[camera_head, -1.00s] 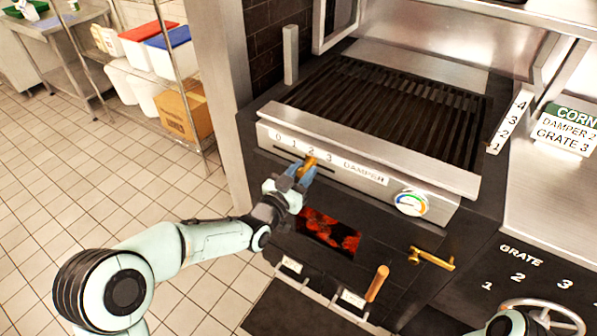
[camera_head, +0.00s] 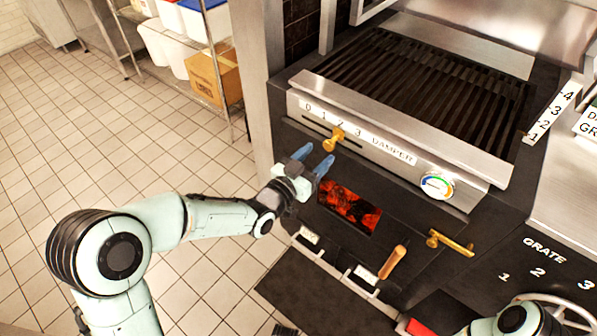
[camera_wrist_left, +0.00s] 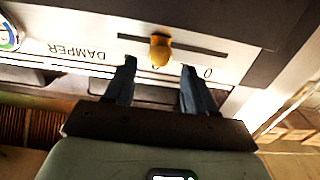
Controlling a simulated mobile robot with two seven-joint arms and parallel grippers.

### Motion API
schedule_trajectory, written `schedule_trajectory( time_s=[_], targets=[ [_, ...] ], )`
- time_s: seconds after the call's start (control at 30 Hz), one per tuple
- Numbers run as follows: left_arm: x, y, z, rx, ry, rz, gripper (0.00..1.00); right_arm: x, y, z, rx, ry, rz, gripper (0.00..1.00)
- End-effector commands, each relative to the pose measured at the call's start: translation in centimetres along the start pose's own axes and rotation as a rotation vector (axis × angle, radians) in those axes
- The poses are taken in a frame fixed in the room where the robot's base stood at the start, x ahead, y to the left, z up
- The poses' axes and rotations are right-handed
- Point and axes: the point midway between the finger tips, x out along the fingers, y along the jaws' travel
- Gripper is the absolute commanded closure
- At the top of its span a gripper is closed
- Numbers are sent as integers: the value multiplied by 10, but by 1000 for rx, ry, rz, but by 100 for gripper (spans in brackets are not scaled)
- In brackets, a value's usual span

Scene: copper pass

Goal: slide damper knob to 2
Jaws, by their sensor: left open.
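The brass damper knob (camera_head: 334,138) sits in the slot of the steel damper panel (camera_head: 408,175), under the row of numbers 0 to 3. In the left wrist view, which is upside down, the knob (camera_wrist_left: 160,52) lies beyond and between the open fingertips (camera_wrist_left: 158,72). My right gripper is not visible; only part of that arm shows at the bottom right.
A grill grate (camera_head: 415,85) lies above the panel and a round gauge (camera_head: 437,186) is at its right. Below are a glowing fire window (camera_head: 350,206), a brass latch (camera_head: 450,243) and a wooden handle (camera_head: 392,262). A handwheel (camera_head: 545,312) is at the lower right.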

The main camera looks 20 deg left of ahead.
Motion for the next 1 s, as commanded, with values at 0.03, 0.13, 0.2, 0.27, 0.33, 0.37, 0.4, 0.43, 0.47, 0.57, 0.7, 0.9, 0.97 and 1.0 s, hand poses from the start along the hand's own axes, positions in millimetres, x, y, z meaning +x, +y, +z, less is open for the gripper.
schedule_trajectory(
  time_s=[0.03, 0.13, 0.2, 0.27, 0.33, 0.37, 0.4, 0.43, 0.47, 0.57, 0.7, 0.9, 0.97, 1.0],
  targets=[
    [-13, -1, -1, 1, -2, -2, 45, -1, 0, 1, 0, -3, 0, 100],
    [-35, -1, -1, 2, -2, -2, 45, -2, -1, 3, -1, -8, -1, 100],
    [-48, -1, 0, 1, -2, -3, 45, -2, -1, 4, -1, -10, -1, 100],
    [-57, -1, -1, 1, 0, -2, 45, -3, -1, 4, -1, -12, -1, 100],
    [-66, -1, 0, 1, -1, -1, 45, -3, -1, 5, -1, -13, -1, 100],
    [-68, -1, 0, 1, 0, -1, 45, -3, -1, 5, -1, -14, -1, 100],
    [-71, 0, 0, 0, 0, -1, 45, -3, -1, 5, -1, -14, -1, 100],
    [-73, 0, 0, 0, 0, -1, 45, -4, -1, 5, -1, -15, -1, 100],
    [-74, 0, 0, 0, 0, 0, 45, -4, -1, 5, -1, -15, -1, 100],
    [-76, 0, 0, 1, 0, 0, 45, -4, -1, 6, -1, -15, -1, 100],
    [-76, 0, 0, 0, 0, 0, 45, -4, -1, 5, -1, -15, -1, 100],
    [-76, 0, 0, 0, 0, 0, 45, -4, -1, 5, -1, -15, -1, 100],
    [-76, 0, 0, 0, 0, 0, 45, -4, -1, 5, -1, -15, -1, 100],
    [-76, 0, 0, 0, 0, 0, 45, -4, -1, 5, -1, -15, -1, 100]
  ],
)
